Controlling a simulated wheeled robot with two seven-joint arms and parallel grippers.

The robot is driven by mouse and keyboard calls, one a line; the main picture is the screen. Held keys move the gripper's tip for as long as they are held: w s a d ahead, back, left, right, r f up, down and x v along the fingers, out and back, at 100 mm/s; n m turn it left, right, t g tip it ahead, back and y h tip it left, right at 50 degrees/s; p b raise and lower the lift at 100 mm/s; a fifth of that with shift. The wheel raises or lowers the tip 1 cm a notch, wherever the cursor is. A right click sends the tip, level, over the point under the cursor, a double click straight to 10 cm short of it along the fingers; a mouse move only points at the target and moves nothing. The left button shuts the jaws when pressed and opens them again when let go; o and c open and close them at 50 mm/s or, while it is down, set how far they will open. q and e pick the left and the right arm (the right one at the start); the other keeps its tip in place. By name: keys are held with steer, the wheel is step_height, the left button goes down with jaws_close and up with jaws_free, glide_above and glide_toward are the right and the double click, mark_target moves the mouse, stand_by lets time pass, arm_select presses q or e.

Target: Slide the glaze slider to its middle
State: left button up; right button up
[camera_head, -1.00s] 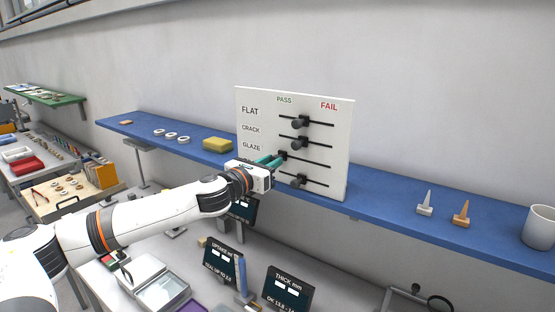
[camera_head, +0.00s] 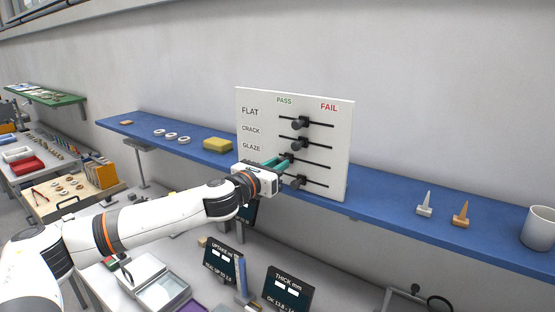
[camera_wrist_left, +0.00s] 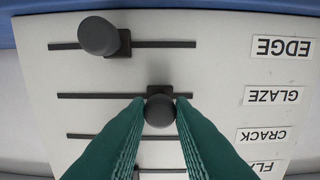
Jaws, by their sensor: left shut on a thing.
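The glaze slider has a dark round knob (camera_wrist_left: 160,111) on a slot in a white board (camera_head: 343,140) marked PASS at left and FAIL at right. In the head view the knob (camera_head: 288,158) is left of its slot's middle, toward PASS. The upside-down wrist view also shows it toward the PASS end, on the right. My left gripper (camera_head: 284,160) is shut on this knob, its green fingers (camera_wrist_left: 155,125) on either side. The fingers partly hide the knob and the rows around it. My right gripper is not in view.
The flat knob (camera_head: 298,122) and crack knob (camera_head: 297,143) sit above; the edge knob (camera_head: 298,181) sits close below. The board stands on a blue shelf (camera_head: 385,213) with a yellow sponge (camera_head: 217,144), two small cones and a white cup (camera_head: 540,228). Display panels stand below.

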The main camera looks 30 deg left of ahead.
arm_select(q)
steer(key=shift+s+d, duration=0.15)
steer(key=shift+d, duration=1.7)
steer(key=o, duration=1.5)
steer(key=shift+o, duration=0.2)
steer(key=s, duration=0.7)
steer(key=shift+a, duration=0.25)
